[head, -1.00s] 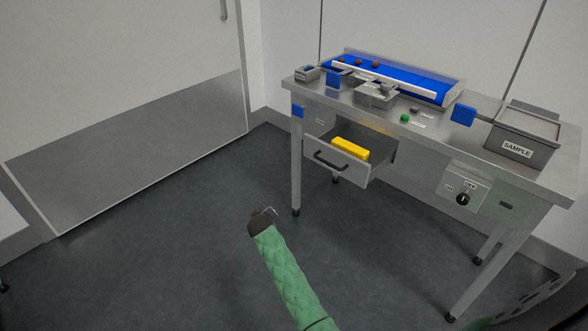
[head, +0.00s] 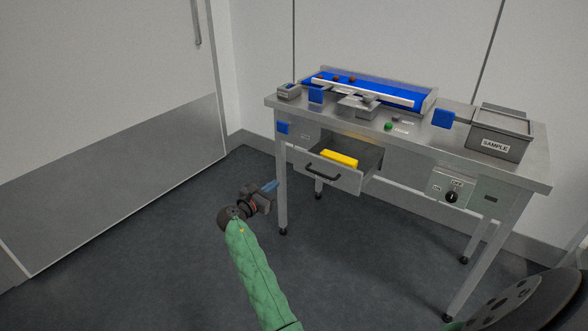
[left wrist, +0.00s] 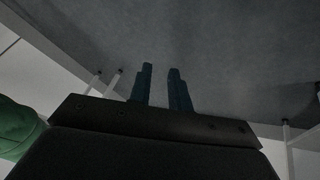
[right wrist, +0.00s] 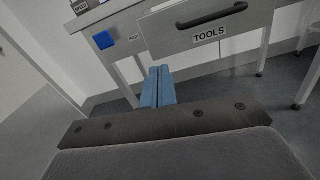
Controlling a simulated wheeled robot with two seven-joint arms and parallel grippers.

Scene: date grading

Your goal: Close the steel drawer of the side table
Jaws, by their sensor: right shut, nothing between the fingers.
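The steel drawer (head: 345,180) of the side table (head: 530,171) is pulled out, with a dark bar handle (head: 322,172) on its front and a yellow object (head: 339,159) inside. In the right wrist view the drawer front (right wrist: 215,32) is labelled TOOLS, with the handle (right wrist: 212,15) above. My right gripper (head: 273,186) has blue fingers pressed together, empty, left of the drawer and apart from it. In the right wrist view its fingertips (right wrist: 158,72) show below the drawer's left end. My left gripper (left wrist: 160,72) shows only in the left wrist view, fingers apart and empty, over grey floor.
A knob panel (head: 452,189) is right of the drawer. A table leg (head: 282,198) stands close to my right gripper. Floor (head: 150,225) at left is clear.

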